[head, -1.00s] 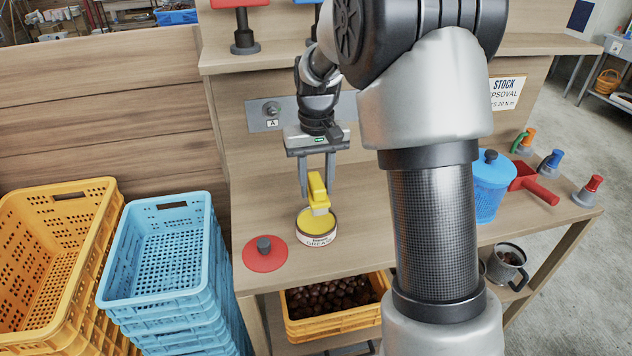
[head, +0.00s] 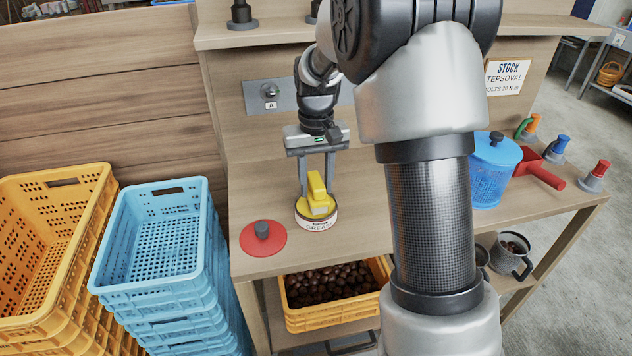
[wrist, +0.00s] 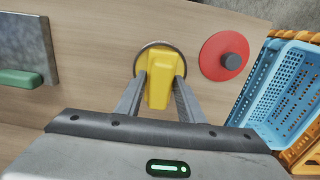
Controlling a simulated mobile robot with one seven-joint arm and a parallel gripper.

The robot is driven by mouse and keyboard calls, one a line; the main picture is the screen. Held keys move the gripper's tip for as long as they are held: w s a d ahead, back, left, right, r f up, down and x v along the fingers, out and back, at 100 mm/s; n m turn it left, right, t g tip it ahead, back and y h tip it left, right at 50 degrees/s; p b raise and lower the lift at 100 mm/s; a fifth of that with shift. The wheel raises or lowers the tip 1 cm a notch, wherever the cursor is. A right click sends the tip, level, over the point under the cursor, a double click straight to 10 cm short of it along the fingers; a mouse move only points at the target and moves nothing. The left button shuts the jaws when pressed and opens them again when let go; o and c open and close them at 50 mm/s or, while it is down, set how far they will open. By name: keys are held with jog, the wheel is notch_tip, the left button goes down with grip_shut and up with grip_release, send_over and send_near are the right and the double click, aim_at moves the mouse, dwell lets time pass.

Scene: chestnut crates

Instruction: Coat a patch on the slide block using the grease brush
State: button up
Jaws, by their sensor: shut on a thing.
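My gripper (head: 317,188) is shut on the yellow grease brush (head: 318,192). The brush is upright with its lower end at the mouth of the round grease tin (head: 319,225); its bristles are hidden. The wrist view shows the brush (wrist: 159,88) between my two fingers, with the tin's dark rim (wrist: 151,46) around it. A grey metal block (wrist: 22,40) with a green bar (wrist: 18,79) is at the left of the wrist view. It may be the slide block; my arm seems to hide it in the head view.
A red lid with a dark knob (head: 263,239) lies left of the tin. Blue crates (head: 153,270) and orange crates (head: 50,300) stand left of the bench. A blue lidded basket (head: 492,172) and red scoop (head: 540,169) are on the right. A chestnut crate (head: 335,318) sits below.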

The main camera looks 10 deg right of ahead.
aim_at(316, 179)
jog(key=shift+f, duration=0.6)
dwell(1.6)
jog(key=shift+r+p, duration=2.65)
jog(key=shift+r, duration=0.95)
